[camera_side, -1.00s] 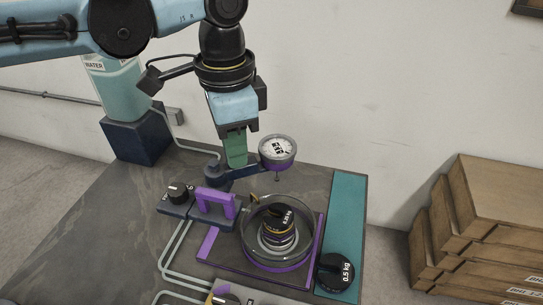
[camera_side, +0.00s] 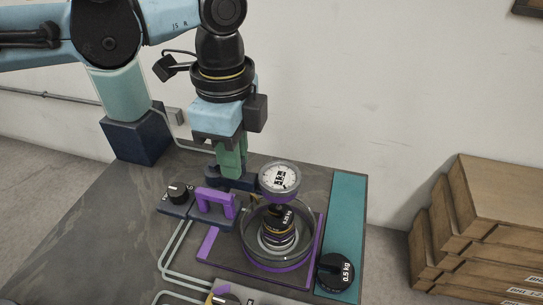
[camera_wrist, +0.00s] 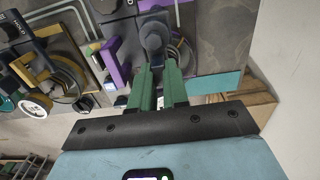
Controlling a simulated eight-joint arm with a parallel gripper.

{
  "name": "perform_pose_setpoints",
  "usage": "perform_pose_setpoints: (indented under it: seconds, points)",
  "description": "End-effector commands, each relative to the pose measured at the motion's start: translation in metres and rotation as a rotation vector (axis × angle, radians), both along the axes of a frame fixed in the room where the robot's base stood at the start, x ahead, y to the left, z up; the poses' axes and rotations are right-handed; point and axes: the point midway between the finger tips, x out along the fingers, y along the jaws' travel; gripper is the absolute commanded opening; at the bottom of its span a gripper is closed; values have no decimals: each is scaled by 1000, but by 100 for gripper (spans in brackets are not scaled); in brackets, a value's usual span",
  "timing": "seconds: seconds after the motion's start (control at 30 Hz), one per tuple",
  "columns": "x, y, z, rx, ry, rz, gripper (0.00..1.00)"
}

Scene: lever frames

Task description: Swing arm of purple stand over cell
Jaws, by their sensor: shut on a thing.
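The stand's dark swing arm (camera_side: 240,184) carries a round white-faced dial gauge (camera_side: 279,177) with a purple underside. My gripper (camera_side: 229,174) is shut on the swing arm, its green fingers pointing down just left of the gauge. The cell (camera_side: 276,265) is a clear round dish with a purple base ring, holding stacked dark weights (camera_side: 279,221). In the side view the gauge overlaps the cell's far rim; its exact height above it is hard to tell. In the wrist view the green fingertips (camera_wrist: 158,72) meet a dark rounded part, and the grip is partly hidden.
A purple handle (camera_side: 214,199) and a black knob (camera_side: 179,191) stand left of the cell. A 0.5 kg weight (camera_side: 335,272) sits on the teal strip (camera_side: 346,215) at right. A yellow-framed unit (camera_wrist: 40,75) shows in the wrist view. Wooden crates (camera_side: 480,230) stand beyond the table.

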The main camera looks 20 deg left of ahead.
Motion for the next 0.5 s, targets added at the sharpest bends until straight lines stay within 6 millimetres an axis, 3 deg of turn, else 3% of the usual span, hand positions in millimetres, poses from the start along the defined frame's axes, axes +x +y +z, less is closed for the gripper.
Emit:
perform_pose_setpoints:
  seconds: [0.43,0.47,0.5]
  points:
    - [-1,0,0,1,2,-19,0]
    - [-1,0,0,1,2,-19,18]
    - [-1,0,0,1,3,-18,24]
